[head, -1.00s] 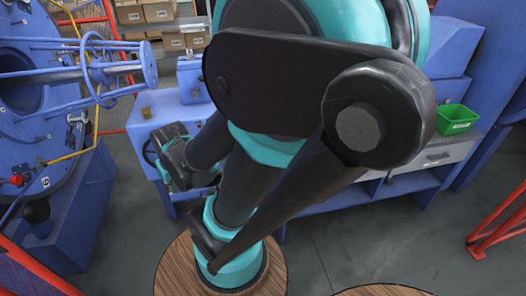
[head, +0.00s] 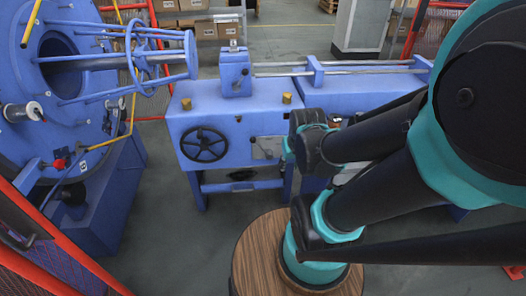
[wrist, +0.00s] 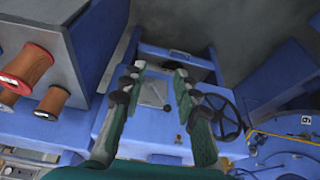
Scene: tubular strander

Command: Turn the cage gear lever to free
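A grey plate (head: 268,148) is on the front of the blue gearbox (head: 222,115), right of a black handwheel (head: 204,144). In the wrist view, the plate (wrist: 153,92) carries a small thin lever-like part, too small to read its position. I cannot tell for sure that it is the cage gear lever. My gripper (wrist: 159,69) is open and empty, its two fingers on either side of the plate in the picture. The gap to the plate cannot be judged. In the head view my arm hides the gripper's fingers.
The handwheel (wrist: 222,117) lies close beside the right finger in the wrist view. Copper-coloured spools (wrist: 26,68) are at the left. The blue strander cage (head: 150,60) and a red knob (head: 58,163) stand at the left of the head view.

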